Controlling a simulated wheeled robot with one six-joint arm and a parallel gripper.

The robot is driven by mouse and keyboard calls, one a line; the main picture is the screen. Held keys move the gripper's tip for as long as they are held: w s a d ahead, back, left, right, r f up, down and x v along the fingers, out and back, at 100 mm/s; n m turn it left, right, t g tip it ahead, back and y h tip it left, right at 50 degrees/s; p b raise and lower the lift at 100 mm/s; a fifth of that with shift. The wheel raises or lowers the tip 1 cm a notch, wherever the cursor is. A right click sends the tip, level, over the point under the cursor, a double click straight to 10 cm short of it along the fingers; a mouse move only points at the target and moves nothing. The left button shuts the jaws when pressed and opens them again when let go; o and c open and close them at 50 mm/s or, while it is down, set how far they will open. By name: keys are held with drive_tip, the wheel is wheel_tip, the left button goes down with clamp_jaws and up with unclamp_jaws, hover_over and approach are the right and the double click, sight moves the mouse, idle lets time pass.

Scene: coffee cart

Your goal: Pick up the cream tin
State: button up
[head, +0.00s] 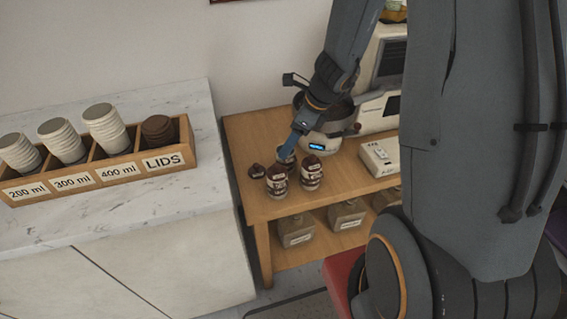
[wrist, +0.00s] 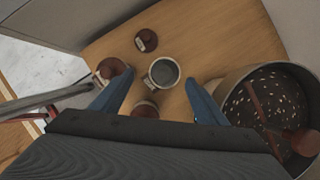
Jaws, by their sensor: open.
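My gripper (head: 289,147) points down over a small group of containers on the wooden stand. In the wrist view its two blue fingers (wrist: 159,80) are apart, with nothing held. A pale, round, open-topped container with a dark inside, likely the cream tin (wrist: 163,73), shows between and just beyond the fingertips. In the head view a pale container (head: 287,158) sits under the fingers, partly hidden by them. I cannot read a label on it, nor tell whether the fingers touch it.
Two brown-lidded labelled jars (head: 277,181) (head: 311,172) and a small brown item (head: 257,171) stand close by. A pot of beans (wrist: 268,105) is right of my fingers. A marble counter (head: 120,105) holds a cup organiser.

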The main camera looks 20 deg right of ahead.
sight(286, 161)
drive_tip(key=b+x, duration=0.1)
drive_tip(key=x, duration=0.2)
drive_tip(key=b+x, duration=0.1)
drive_tip(key=x, duration=0.3)
drive_tip(key=b+x, duration=0.1)
drive_tip(key=x, duration=0.2)
drive_tip(key=shift+w+d+f+b, duration=0.3)
drive_tip(key=shift+d+f+b, duration=0.05)
drive_tip(key=c, duration=1.3)
